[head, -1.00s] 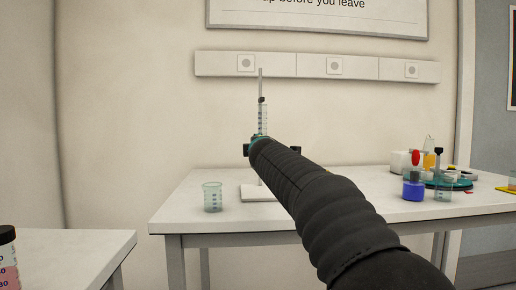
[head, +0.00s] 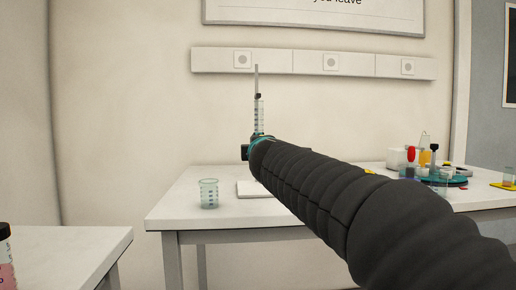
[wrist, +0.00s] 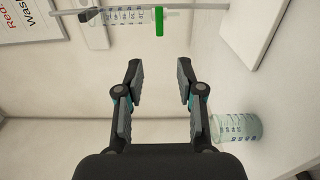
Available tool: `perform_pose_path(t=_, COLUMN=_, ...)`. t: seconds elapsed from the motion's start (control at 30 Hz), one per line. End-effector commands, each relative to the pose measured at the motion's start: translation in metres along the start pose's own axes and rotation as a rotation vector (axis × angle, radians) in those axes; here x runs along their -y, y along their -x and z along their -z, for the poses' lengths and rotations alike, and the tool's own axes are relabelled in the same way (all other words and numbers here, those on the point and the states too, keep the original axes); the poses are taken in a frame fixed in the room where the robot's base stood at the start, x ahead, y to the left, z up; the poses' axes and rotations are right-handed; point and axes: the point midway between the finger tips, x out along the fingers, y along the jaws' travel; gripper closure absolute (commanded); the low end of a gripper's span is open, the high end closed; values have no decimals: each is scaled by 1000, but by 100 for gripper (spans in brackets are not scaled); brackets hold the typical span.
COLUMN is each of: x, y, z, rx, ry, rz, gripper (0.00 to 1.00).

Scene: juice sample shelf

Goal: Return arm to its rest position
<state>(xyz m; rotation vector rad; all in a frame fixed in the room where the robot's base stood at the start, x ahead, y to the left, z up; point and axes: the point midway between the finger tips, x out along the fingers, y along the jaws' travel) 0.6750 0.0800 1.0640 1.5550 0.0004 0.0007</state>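My gripper (wrist: 159,76) is open in the wrist view, with nothing between its two fingers. In the head view my dark ribbed arm stretches from the lower right to the middle, and it hides most of the gripper. A stand with a thin upright rod (head: 257,77) and a graduated tube (head: 259,116) is behind the arm's end. In the wrist view the graduated tube (wrist: 123,17) and a green part (wrist: 159,21) lie beyond the fingertips, apart from them. A clear beaker (wrist: 237,129) is right of the fingers; it also stands on the table in the head view (head: 209,194).
The white table (head: 180,212) bears the stand's white base (head: 252,190). At its right are a teal round tray (head: 450,181), a white box (head: 396,158) and small coloured vessels, partly behind my arm. A second table (head: 75,252) at lower left bears a dark-capped bottle (head: 5,258).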

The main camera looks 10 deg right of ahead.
Motion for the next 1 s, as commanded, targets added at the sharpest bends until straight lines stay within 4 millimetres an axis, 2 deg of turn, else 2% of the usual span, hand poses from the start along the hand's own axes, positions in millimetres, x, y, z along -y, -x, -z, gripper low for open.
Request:
perform_pose_path(t=0.33, x=1, y=2, z=-2, rx=4, ry=-6, rz=3, gripper=62)
perform_pose_path(t=0.47, x=14, y=19, z=-20, rx=51, ry=-90, rz=40, gripper=62)
perform_pose_path(t=0.57, x=41, y=49, z=-48, rx=134, ry=-238, rz=107, gripper=62)
perform_pose_path(t=0.73, x=114, y=121, z=-92, rx=313, ry=-545, rz=266, gripper=62)
perform_pose_path(t=0.9, x=194, y=197, z=-111, rx=482, ry=-823, rz=428, gripper=62)
perform_pose_path(t=1.0, x=241, y=243, z=-112, rx=576, ry=-977, rz=527, gripper=62)
